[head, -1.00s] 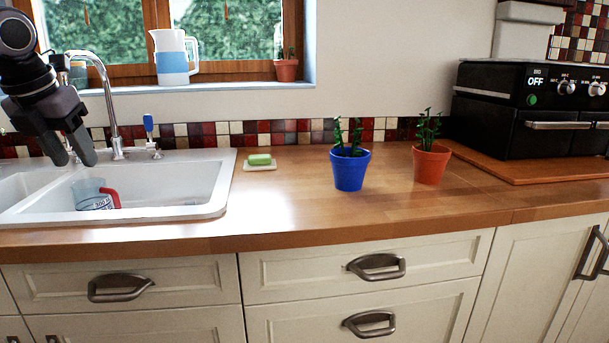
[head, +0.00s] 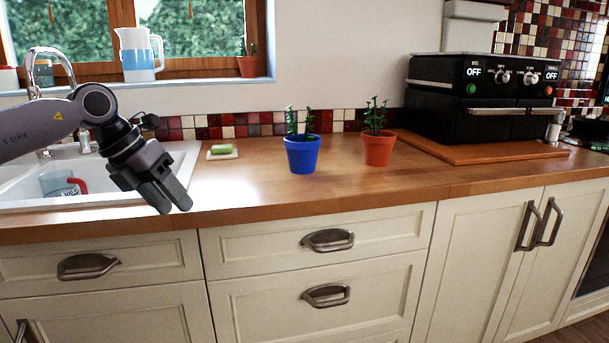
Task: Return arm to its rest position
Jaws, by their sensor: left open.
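My left gripper (head: 176,198) shows in the head view, above the front edge of the counter beside the sink. Its arm comes in from the left, across the sink. The gripper points down and to the right, its fingers apart with nothing between them. My right gripper is not in view.
The sink (head: 100,190) holds a measuring cup (head: 54,184) with a red handle. Green soap (head: 221,149), a blue plant pot (head: 302,155) and an orange plant pot (head: 378,149) stand on the counter (head: 300,190). A black oven (head: 480,105) stands at right.

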